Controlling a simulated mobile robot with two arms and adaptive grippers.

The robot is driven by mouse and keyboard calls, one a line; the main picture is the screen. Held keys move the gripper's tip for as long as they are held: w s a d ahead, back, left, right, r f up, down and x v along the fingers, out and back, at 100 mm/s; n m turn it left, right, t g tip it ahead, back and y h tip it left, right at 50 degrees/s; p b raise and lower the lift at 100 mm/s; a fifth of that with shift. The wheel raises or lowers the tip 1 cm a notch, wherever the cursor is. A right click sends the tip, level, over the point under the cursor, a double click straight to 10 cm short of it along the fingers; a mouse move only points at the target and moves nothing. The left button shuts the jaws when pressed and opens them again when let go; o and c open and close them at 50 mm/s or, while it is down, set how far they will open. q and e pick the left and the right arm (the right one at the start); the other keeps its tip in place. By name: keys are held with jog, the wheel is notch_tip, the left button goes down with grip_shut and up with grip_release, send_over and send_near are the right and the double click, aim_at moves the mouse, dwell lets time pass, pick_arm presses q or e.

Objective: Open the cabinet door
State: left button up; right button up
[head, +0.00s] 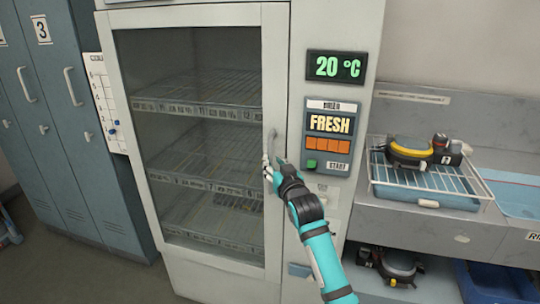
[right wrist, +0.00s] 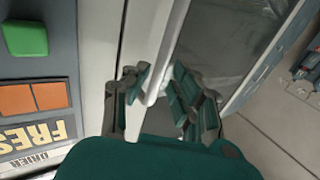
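The tall white cabinet has a glass door (head: 279,90) with a pale frame, which looks closed or nearly so in the head view. Its pale vertical handle (head: 271,145) is on the door's right side. My right gripper (head: 271,172) is at the lower part of this handle. In the right wrist view the handle (right wrist: 172,45) runs down between the two fingers of the right gripper (right wrist: 158,88). My left gripper is not in view.
A control panel (head: 328,138) and a temperature display (head: 337,67) are right of the door. A counter with a wire rack (head: 450,184) stands further right. Blue lockers (head: 72,140) stand left. Grey floor (head: 90,275) shows at lower left.

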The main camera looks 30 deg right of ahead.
aim_at(271, 158)
jog(key=shift+x, duration=2.05)
jog(key=shift+c, duration=0.4)
grip_shut()
